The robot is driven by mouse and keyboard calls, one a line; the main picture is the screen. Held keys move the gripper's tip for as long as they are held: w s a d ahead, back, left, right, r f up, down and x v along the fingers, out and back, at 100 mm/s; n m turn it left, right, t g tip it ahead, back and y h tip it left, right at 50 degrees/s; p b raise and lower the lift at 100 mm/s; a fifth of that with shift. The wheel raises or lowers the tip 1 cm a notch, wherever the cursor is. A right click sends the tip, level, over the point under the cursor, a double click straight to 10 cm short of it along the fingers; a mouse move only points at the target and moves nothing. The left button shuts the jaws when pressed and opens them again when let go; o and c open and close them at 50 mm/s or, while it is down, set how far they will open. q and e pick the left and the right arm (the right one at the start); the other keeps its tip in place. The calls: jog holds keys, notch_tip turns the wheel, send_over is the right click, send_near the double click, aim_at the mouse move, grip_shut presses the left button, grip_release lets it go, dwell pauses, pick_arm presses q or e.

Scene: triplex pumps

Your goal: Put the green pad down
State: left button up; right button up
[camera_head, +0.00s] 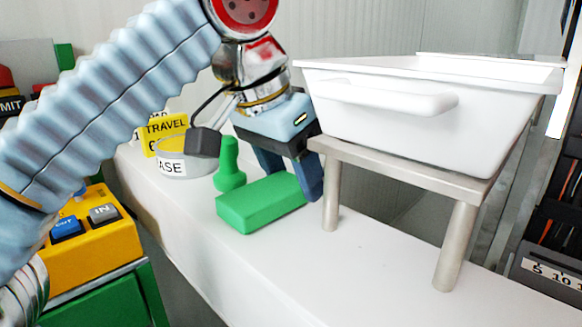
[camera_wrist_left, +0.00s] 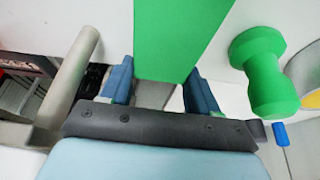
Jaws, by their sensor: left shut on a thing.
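The green pad (camera_head: 258,206) is a flat rectangular block at the white ledge, and it also shows in the left wrist view (camera_wrist_left: 175,40). My left gripper (camera_head: 292,182) is shut on the pad's end, with one blue finger on each side of it in the left wrist view (camera_wrist_left: 160,85). The pad lies level at or just above the ledge top; I cannot tell if it bears on it. My right gripper is in neither view.
A green peg-shaped piece (camera_head: 230,165) stands close behind the pad. A round tin (camera_head: 185,163) with labels is beyond it. A white tub (camera_head: 420,125) sits on a metal stand (camera_head: 400,165) right of my gripper. The ledge (camera_head: 275,265) is clear in front.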

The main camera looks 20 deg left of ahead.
aim_at(285, 181)
pick_arm(q)
jog(key=shift+f, duration=0.2)
jog(key=o, duration=1.1)
jog(key=shift+w, duration=0.1)
jog(key=shift+r, duration=0.45)
jog(key=shift+s+a+r, duration=0.25)
jog(key=shift+s+r, duration=0.2)
jog(key=shift+s, duration=0.15)
jog(key=shift+s+a+r, duration=0.25)
jog(key=shift+s+r, duration=0.15)
jog(key=shift+s, duration=0.15)
jog(key=s+a, duration=0.1)
jog(key=s, duration=0.2)
jog(key=s+a+b, duration=0.1)
jog(key=s+a, duration=0.1)
jog(key=s, duration=0.1)
jog(key=s+a, duration=0.1)
jog(key=s, duration=0.2)
jog(key=shift+s+a+r, duration=0.1)
jog(key=shift+s+a, duration=0.05)
jog(key=shift+s, duration=0.25)
